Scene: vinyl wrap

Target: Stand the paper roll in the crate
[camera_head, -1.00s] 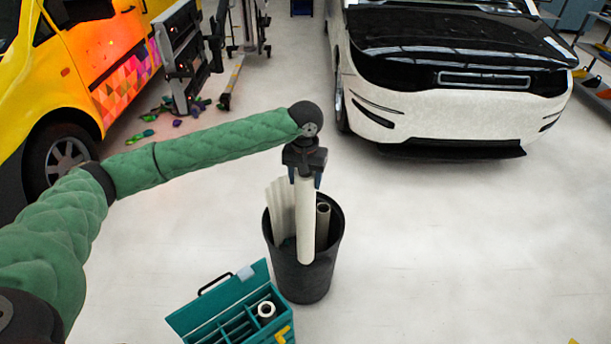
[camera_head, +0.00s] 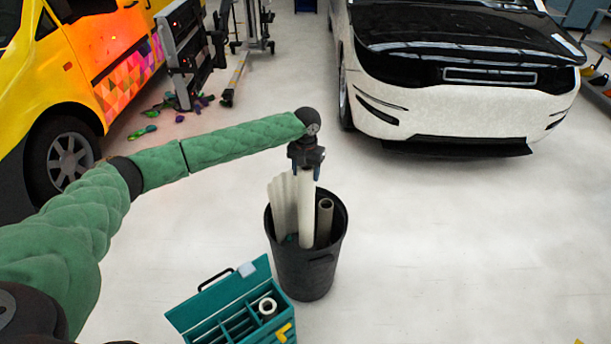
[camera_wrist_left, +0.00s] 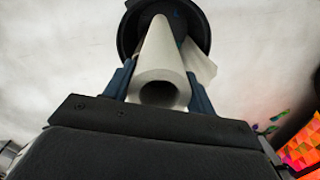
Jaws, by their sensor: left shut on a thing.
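My left gripper (camera_head: 306,170) is shut on a white paper roll (camera_head: 306,210) near its top end and holds it upright. The roll's lower part is within the mouth of a round black bin (camera_head: 305,272); I cannot tell whether it touches the bottom. No other open-topped crate shows apart from a teal toolbox. In the left wrist view, the roll (camera_wrist_left: 158,68) runs away from the fingers (camera_wrist_left: 158,95) towards the dark bin (camera_wrist_left: 130,38), its hollow near end facing the camera. My right gripper is not in view.
A pale, wavy sheet or roll (camera_head: 283,205) and a grey tube (camera_head: 324,220) stand in the bin on either side. The open teal toolbox (camera_head: 200,310) with a small white roll (camera_head: 267,307) is at front left.

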